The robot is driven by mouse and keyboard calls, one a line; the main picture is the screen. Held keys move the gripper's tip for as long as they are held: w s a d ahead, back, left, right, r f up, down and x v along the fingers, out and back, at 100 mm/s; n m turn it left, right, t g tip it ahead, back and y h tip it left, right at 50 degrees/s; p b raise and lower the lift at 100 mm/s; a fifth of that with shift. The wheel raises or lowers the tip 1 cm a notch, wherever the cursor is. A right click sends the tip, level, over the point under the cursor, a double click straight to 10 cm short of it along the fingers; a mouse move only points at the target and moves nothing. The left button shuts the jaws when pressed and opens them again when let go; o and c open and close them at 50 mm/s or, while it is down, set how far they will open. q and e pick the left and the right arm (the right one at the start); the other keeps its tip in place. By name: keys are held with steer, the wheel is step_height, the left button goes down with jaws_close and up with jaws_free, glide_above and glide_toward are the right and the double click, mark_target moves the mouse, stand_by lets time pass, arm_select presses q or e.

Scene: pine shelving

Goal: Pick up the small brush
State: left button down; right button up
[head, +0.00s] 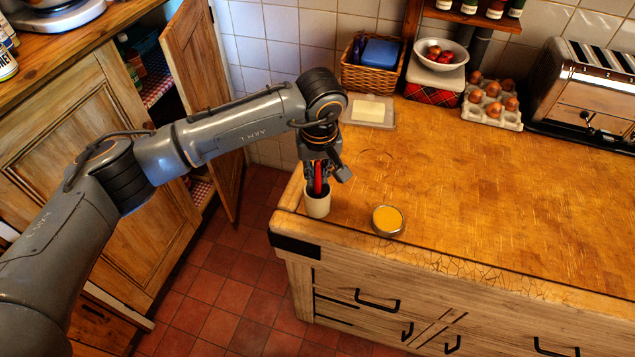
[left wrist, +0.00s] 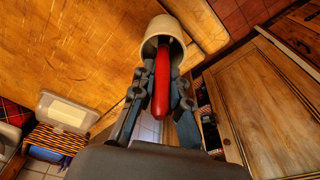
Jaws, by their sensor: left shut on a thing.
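The small brush (left wrist: 161,85) shows as a red handle standing in a pale cup; its lower end is hidden inside the cup. In the head view the red handle (head: 318,178) shows between the fingers. The cup (head: 317,204) stands upright near the left front corner of the wooden worktop, and it also shows in the left wrist view (left wrist: 164,32). My left gripper (head: 318,180) is above the cup, pointing down, shut on the red handle, with one finger on each side of it. My right gripper is not in view.
A small round tin with yellow contents (head: 388,220) stands right of the cup. A butter dish (head: 369,111), a wicker basket (head: 372,76), an egg tray (head: 492,104) and a toaster (head: 585,90) stand at the back. The worktop's middle is clear. A cupboard door (head: 203,95) hangs open at left.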

arm_select(q)
step_height(320, 180, up, 9)
steer(key=b, duration=0.3)
steer(key=shift+r, duration=0.55)
steer(key=shift+d, duration=0.1)
stand_by(1.9)
